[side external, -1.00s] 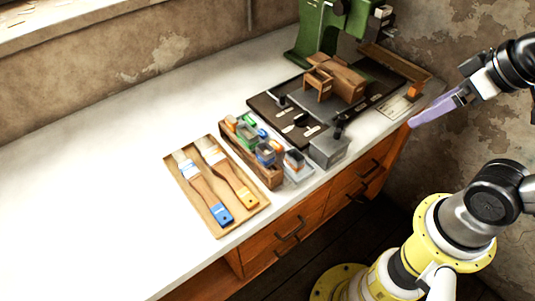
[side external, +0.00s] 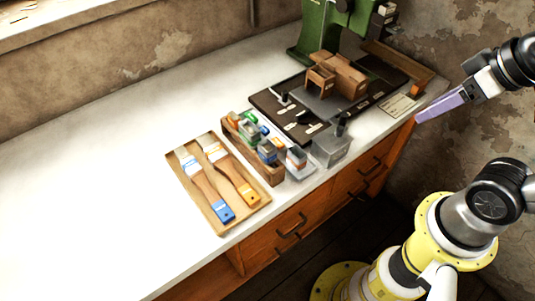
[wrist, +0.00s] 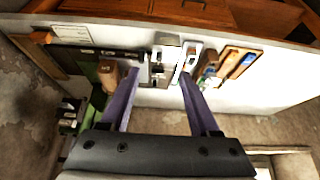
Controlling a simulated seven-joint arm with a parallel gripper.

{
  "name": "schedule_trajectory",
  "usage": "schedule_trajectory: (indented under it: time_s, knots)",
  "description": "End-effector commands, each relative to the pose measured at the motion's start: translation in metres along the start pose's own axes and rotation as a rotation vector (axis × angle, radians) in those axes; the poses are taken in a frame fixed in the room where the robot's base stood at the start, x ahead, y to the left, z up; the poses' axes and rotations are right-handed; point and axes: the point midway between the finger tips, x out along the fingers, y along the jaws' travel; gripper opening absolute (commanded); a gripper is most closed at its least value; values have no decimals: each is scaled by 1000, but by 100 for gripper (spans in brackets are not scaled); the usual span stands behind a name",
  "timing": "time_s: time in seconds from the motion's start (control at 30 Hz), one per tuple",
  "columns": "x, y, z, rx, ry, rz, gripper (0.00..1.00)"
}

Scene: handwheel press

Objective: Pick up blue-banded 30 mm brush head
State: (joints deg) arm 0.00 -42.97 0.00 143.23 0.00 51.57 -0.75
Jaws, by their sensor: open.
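Several small brush heads with green, orange and blue bands stand in a narrow wooden rack (side external: 231,139) near the middle of the bench. A blue-banded head (side external: 264,131) appears among them; the widths are too small to read, so I cannot tell which is 30 mm. The rack also shows in the wrist view (wrist: 211,63), foreshortened. My gripper (side external: 440,108), with long purple fingers, hangs at the right, well apart from the rack and beyond the bench's right end. In the wrist view my gripper (wrist: 158,77) is open, with nothing held between its fingers.
A wooden tray (side external: 210,222) with two flat brushes lies left of the rack. A clear container (side external: 298,164) and a grey box (side external: 331,150) stand right of it. The green press (side external: 322,32) and its dark base plate (side external: 283,112) lie behind. The left bench is clear.

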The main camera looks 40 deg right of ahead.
Motion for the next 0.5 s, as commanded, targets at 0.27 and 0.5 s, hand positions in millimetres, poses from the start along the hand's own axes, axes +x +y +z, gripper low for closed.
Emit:
schedule_trajectory:
  time_s: [0.27, 0.5]
  knots:
    - [-18, 0, -22, -281, 9, 1, 62]
    - [-24, -16, -94, -690, -50, -51, 62]
